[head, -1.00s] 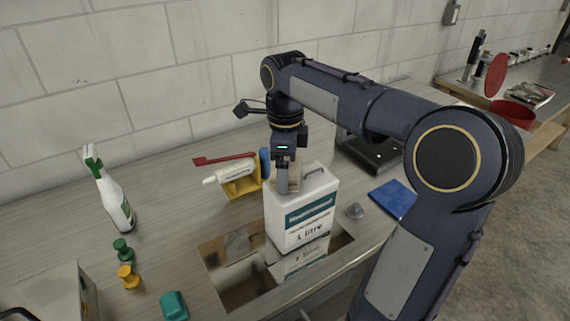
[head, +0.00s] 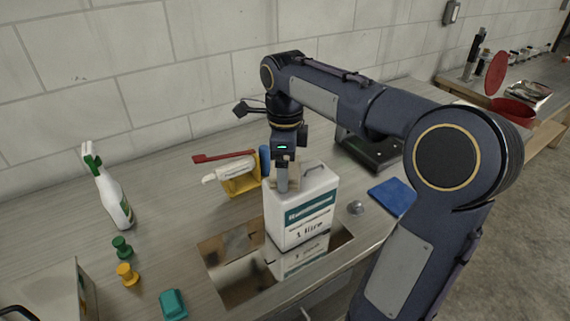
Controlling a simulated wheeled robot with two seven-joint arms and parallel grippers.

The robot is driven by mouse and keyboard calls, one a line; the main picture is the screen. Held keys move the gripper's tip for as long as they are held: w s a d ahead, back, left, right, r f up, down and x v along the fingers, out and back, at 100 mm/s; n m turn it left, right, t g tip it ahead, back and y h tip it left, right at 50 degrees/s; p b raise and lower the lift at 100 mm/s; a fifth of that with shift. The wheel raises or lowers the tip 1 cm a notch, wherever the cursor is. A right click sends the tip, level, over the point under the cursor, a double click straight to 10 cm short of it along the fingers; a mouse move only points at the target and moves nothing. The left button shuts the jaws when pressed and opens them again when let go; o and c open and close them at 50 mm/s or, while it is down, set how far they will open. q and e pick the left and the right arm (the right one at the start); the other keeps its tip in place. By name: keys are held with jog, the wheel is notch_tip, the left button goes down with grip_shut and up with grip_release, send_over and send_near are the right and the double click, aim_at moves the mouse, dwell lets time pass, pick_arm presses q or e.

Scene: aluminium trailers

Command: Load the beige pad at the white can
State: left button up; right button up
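The white can (head: 303,215) stands upright on a shiny plate (head: 235,290) set on the bench, its label reading "1 litre" and a handle on top. My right gripper (head: 283,187) points straight down at the can's top, at its left end. A narrow beige sliver (head: 295,172) shows beside the fingers; it may be the beige pad, mostly hidden by the gripper. I cannot tell whether the fingers grip it or whether it touches the can. My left gripper is out of view.
A spray bottle (head: 113,200), green and orange pegs and a teal block (head: 173,304) are left. A blue cloth (head: 391,196) and small metal knob (head: 355,207) are right.

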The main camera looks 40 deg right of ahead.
jog(key=shift+f, duration=0.4)
jog(key=shift+f, duration=0.1)
dwell(1.3)
notch_tip(320, 180, up, 7)
jog(key=p, duration=0.6)
jog(key=shift+p, duration=0.35)
dwell(0.7)
